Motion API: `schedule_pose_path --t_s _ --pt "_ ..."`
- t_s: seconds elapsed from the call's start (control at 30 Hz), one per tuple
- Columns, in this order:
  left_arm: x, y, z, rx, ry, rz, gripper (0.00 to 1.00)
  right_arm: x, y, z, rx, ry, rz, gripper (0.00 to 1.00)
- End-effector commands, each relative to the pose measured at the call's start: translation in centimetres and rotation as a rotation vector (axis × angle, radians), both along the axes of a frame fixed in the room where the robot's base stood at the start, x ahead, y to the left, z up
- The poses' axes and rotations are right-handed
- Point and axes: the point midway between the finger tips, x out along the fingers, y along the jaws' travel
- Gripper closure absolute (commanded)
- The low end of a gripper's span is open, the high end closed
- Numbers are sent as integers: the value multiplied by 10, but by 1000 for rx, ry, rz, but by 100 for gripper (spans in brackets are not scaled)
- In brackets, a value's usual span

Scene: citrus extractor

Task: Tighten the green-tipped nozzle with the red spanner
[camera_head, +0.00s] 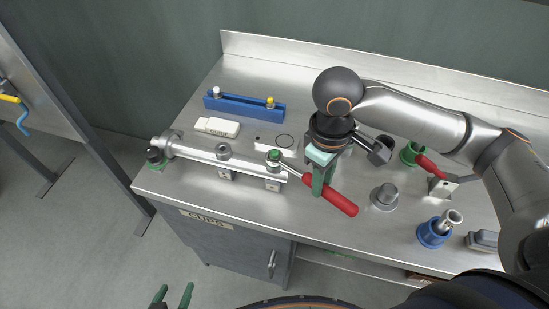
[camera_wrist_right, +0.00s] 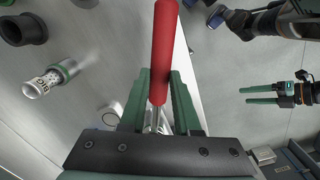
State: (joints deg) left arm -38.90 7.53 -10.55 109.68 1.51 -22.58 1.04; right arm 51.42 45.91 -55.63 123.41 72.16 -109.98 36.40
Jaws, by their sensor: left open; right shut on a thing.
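The green-tipped nozzle (camera_head: 274,154) stands at the right end of the silver pipe (camera_head: 200,154) on the bench. My right gripper (camera_head: 317,187) is shut on the red spanner (camera_head: 338,201), around its handle near the metal shank. The spanner's shank points left to the nozzle, and its head is at or right beside it; I cannot tell whether it is seated. In the right wrist view the red handle (camera_wrist_right: 163,45) runs between the green fingers, and the spanner's head is mostly hidden. My left gripper (camera_head: 172,296) is open and empty, low in front of the bench.
A blue rack (camera_head: 245,106) with white and yellow-tipped pieces stands behind the pipe, near a white box (camera_head: 217,126). A grey cup (camera_head: 384,197), a blue cup (camera_head: 431,235) and a green cup (camera_head: 409,153) stand on the right. A second red handle (camera_head: 432,168) lies by a metal bracket.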

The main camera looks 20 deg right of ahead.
Motion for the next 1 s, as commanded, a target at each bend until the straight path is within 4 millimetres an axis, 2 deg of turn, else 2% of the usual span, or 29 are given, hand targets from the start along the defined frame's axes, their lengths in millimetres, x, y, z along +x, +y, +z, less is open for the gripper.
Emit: schedule_pose_path --t_s 1.0 --pt "0 0 4 0 0 0 33 2 -3 2 -9 13 31 100"
